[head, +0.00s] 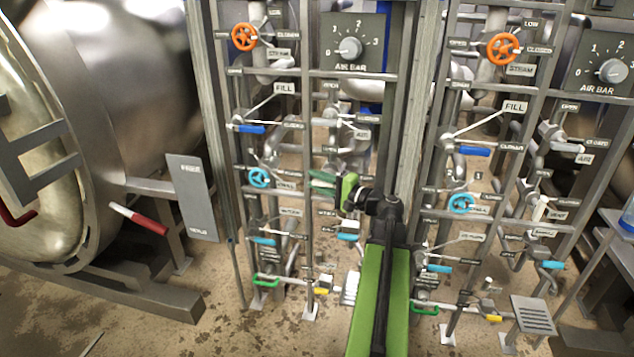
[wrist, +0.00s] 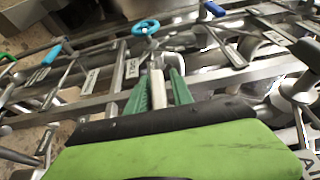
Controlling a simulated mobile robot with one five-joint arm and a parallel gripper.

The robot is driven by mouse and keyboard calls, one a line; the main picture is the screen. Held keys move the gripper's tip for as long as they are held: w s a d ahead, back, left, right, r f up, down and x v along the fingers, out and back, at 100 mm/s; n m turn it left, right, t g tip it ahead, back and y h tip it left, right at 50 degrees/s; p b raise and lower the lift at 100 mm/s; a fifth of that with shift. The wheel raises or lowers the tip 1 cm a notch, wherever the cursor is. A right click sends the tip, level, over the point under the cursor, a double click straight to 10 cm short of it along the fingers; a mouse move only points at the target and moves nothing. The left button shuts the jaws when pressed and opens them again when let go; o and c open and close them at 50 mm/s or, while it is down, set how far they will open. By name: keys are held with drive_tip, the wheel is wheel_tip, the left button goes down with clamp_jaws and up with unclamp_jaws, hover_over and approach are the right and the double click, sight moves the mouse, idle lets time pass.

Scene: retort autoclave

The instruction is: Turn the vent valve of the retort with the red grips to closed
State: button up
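The retort with the red grips (head: 70,150) is the big steel vessel at the left of the head view. One red grip (head: 150,222) shows on a bar at its front. A valve panel (head: 305,150) stands right of it. My gripper (head: 318,182) reaches into this panel at mid height, its green fingers pointing left. In the wrist view a pale upright lever (wrist: 157,88) stands between the two green fingers (wrist: 159,90), with narrow gaps seeming to show beside it. Its label is not readable, so I cannot tell whether it is the vent valve.
The panel carries an orange handwheel (head: 244,37), a blue lever (head: 251,129) and a light-blue handwheel (head: 259,178). A similar panel (head: 545,60) stands to the right, with another pale lever (head: 540,208). Pipes and bars crowd my gripper. Floor is clear in front of the retort.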

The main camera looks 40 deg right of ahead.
drive_tip(key=shift+o, duration=0.5)
drive_tip(key=s+d, duration=0.2)
drive_tip(key=s, duration=1.5)
drive_tip(key=shift+d, duration=0.4)
drive_tip(key=shift+f, duration=0.1)
